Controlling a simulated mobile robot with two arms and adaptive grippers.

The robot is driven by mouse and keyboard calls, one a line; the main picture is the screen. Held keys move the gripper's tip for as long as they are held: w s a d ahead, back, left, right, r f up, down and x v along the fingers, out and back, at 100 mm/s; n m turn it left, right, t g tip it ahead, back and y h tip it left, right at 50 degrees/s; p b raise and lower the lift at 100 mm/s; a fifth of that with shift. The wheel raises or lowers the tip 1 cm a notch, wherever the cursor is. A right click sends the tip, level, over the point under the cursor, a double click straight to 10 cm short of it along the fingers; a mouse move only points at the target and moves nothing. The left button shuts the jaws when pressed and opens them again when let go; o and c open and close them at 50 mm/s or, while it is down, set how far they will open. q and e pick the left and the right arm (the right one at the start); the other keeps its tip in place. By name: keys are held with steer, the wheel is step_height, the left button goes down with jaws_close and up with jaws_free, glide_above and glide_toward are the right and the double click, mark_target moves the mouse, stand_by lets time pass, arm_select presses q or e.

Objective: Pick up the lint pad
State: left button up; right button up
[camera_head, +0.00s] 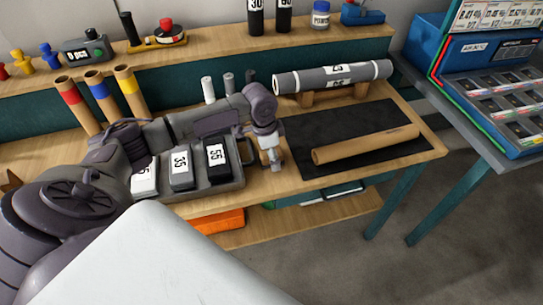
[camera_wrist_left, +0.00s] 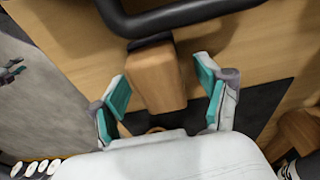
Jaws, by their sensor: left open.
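A light wooden block with a dark pad-like end (camera_wrist_left: 155,78), which looks like the lint pad, lies on the bench in the left wrist view. My left gripper (camera_wrist_left: 161,80) is open, its two teal-padded fingers on either side of the block with gaps; nothing is held. In the head view my left gripper (camera_head: 273,163) hangs low over the bench, between the grey tray and the black mat, and largely hides the block. A small grey and teal shape at the left edge of the wrist view looks like my right gripper (camera_wrist_left: 12,72); its opening is unclear.
The grey tray (camera_head: 208,190) with numbered weights stands close left of the gripper. The black mat (camera_head: 330,125) with a brown roll (camera_head: 365,145) lies to the right. A grey roll (camera_head: 335,76) rests on wooden supports behind. The bench front edge is near.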

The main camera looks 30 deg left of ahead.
arm_select(q)
steer(key=shift+c, duration=0.2)
steer(key=c, duration=1.2)
steer(key=shift+r, duration=0.15)
steer(key=shift+r, duration=0.55)
step_height(320, 180, up, 3)
steer(key=shift+f+b, duration=0.15)
steer(key=shift+b, duration=0.15)
steer(key=w+d+r+b, duration=0.1)
steer(key=w+d+r, duration=0.3)
steer(key=d+r, duration=0.3)
steer(key=d, duration=0.4)
steer(key=shift+w, duration=0.15)
